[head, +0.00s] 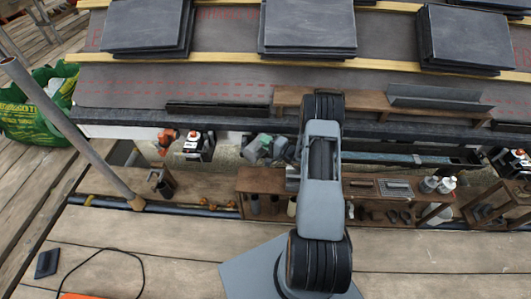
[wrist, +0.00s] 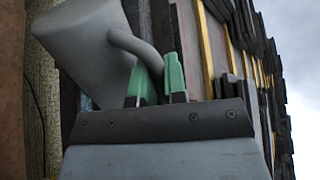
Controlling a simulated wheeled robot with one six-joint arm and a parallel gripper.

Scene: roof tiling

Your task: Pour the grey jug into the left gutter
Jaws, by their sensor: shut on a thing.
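The grey jug (wrist: 82,38) fills the upper left of the wrist view, and its curved handle (wrist: 135,45) runs in between the green fingers. My gripper (wrist: 160,82) is shut on this handle. In the head view the jug (head: 253,149) shows small, left of my arm and in front of the eave; its mouth and contents cannot be made out. A dark, narrow channel (head: 217,107), which looks like the left gutter, lies along the eave up and left of the jug. The jug is apart from it in the head view.
A wooden shelf bench (head: 360,188) with tools and bottles stands below the eave. Slate stacks (head: 308,28) lie on the roof. A grey pole (head: 70,130) leans at left, near a green bag (head: 38,103). An orange tool (head: 165,139) sits left of the jug.

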